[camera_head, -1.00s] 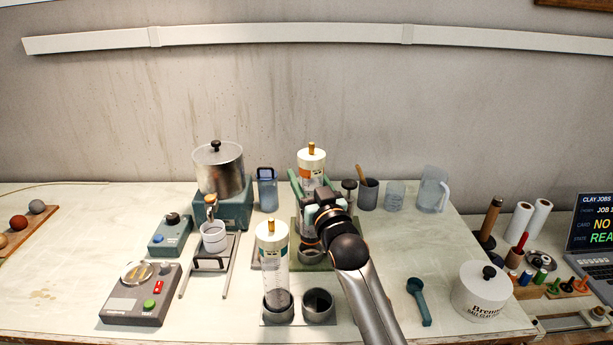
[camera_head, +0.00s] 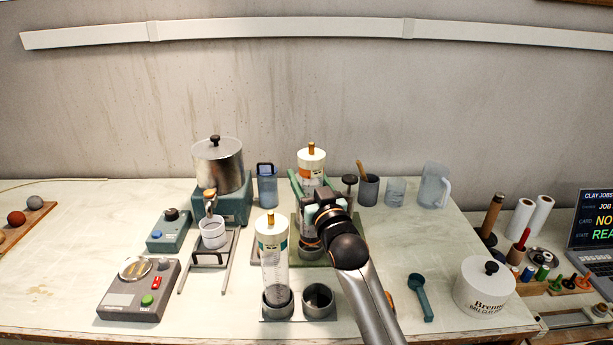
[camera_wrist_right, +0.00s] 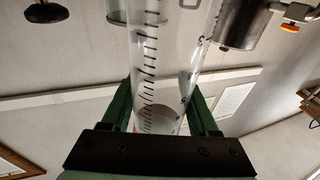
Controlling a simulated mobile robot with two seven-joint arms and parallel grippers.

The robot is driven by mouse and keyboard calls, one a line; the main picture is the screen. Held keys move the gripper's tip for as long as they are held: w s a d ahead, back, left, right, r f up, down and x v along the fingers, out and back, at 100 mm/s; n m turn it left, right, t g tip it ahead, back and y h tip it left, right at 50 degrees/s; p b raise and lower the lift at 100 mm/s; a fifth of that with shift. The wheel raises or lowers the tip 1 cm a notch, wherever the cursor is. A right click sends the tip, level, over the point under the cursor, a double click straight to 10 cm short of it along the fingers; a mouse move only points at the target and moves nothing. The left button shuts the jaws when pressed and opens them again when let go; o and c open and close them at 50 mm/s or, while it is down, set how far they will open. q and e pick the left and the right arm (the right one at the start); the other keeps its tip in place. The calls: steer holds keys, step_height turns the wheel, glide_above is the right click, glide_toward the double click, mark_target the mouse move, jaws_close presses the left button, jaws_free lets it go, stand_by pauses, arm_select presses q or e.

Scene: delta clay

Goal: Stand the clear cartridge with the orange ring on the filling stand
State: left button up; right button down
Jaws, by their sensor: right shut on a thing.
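The clear cartridge with the orange ring (camera_head: 311,171) stands upright in the head view, with a white cap and brass tip. My right gripper (camera_wrist_right: 165,108) is shut on it; in the wrist view its clear, tick-marked tube (camera_wrist_right: 150,60) runs between the green fingers. In the head view my right wrist hides the cartridge's lower part. A green plate with a grey round holder (camera_head: 311,254) lies below it. I cannot tell whether the cartridge's foot touches the holder, or for certain which piece is the filling stand. My left gripper is in neither view.
A second clear cartridge with a green ring (camera_head: 272,250) stands in the left cup of a front rack; the right cup (camera_head: 318,300) is empty. A metal pot (camera_head: 218,168) and white cup (camera_head: 213,233) are left. Jugs stand behind right; a teal scoop (camera_head: 420,298) lies right.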

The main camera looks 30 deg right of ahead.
stand_by(0.6)
steer(key=shift+f+b, duration=1.1)
steer(key=shift+f, duration=0.9)
steer(key=shift+c, duration=0.3)
jaws_free()
steer(key=shift+s, duration=0.1)
steer(key=b+v, duration=0.1)
steer(key=v, duration=1.1)
steer(key=shift+s, duration=0.15)
